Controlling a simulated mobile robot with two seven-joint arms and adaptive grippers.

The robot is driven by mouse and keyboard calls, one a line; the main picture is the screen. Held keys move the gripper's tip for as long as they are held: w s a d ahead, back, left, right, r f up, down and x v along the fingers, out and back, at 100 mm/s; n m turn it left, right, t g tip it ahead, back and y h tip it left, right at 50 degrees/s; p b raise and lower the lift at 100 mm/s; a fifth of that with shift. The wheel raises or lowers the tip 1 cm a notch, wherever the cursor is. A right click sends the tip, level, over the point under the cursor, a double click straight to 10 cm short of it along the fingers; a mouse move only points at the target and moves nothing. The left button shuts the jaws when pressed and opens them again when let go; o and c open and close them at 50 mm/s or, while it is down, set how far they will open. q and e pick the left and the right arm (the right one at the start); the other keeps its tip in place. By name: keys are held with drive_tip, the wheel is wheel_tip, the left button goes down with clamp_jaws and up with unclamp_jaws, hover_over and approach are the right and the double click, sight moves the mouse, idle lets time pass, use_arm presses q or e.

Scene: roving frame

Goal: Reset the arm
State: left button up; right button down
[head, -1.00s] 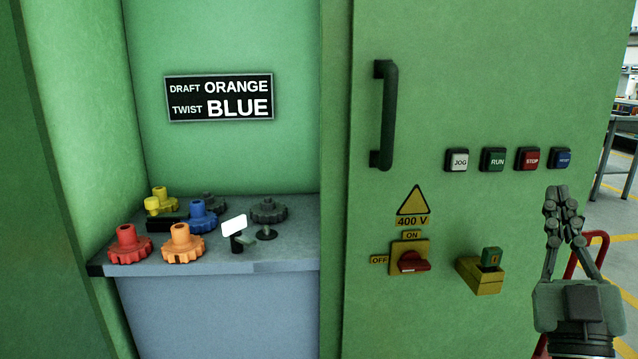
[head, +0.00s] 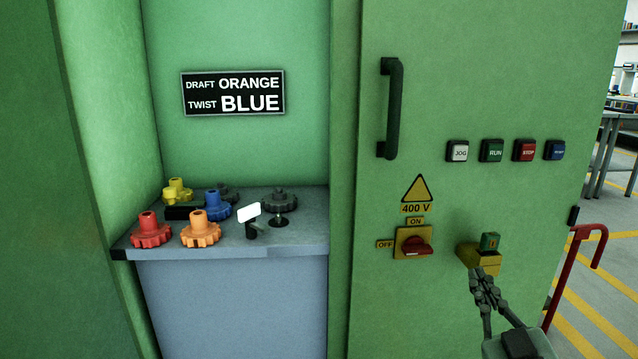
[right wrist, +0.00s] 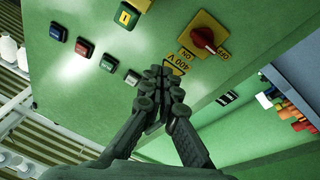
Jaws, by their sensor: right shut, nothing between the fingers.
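My right gripper (head: 483,282) is at the lower right of the head view, in front of the green cabinet door (head: 450,90). Its fingers are shut with nothing between them, and the tips appear just below the yellow box with a green top (head: 482,256). In the right wrist view the shut fingertips (right wrist: 160,80) show against the green door, near the 400 V label (right wrist: 178,64). I cannot tell how far the tips are from the door. My left gripper is not in view.
A red rotary switch (head: 415,246) and a row of push buttons (head: 492,150) are on the door, with a black handle (head: 391,108). A shelf (head: 290,240) at left holds several coloured gears (head: 200,230). A red rail (head: 568,275) stands at the right.

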drive_tip(key=s+a+f+g, duration=0.15)
drive_tip(key=f+g, duration=0.25)
drive_tip(key=f, duration=0.9)
drive_tip(key=s+a+f+g, duration=0.1)
drive_tip(key=s+f+g, duration=0.25)
drive_tip(key=f, duration=0.85)
drive_tip(key=s+d+f+m+g+h, duration=0.1)
drive_tip(key=s+d+f+m+g, duration=0.1)
drive_tip(key=s+f+g, duration=0.8)
drive_tip(key=s+f, duration=0.9)
drive_tip(key=f, duration=0.1)
drive_tip(key=shift+d+m+h, duration=0.3)
drive_tip(key=shift+d+m, duration=0.05)
drive_tip(key=shift+m, duration=0.05)
